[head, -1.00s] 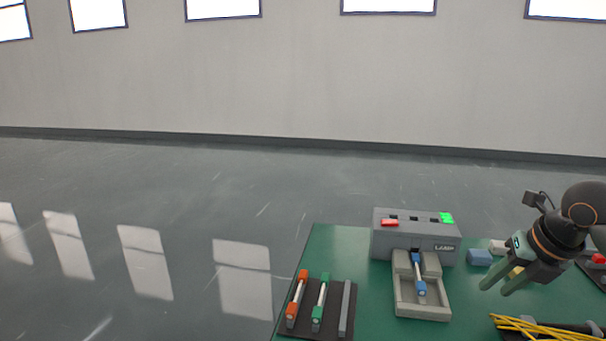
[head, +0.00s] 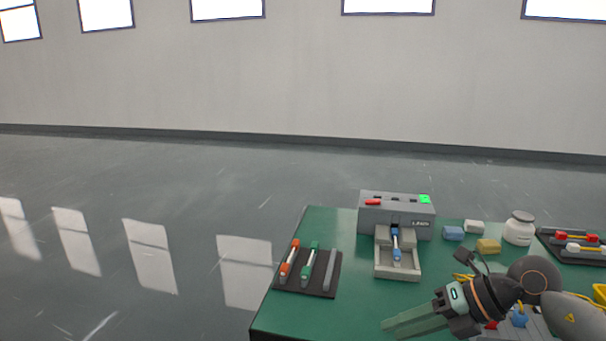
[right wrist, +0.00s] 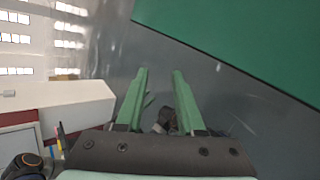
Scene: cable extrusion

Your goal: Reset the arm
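My right gripper (head: 414,322) is over the front part of the green table in the head view, its green fingers pointing left. In the right wrist view its two fingers (right wrist: 160,75) are apart with nothing between them, and the floor shows beyond. The grey lamp-labelled box (head: 396,213) stands at the back of the table, with a red part and a lit green patch on top. A blue-ended piece (head: 396,243) lies in the light tray (head: 398,276) in front of it. My left gripper is not in view.
A dark rack (head: 325,292) with orange-ended and green-ended pieces is at the table's left. Blue (head: 453,233), white (head: 474,227) and yellow (head: 489,246) blocks and a white jar (head: 519,228) stand at right. A dark tray (head: 547,240) is beyond them.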

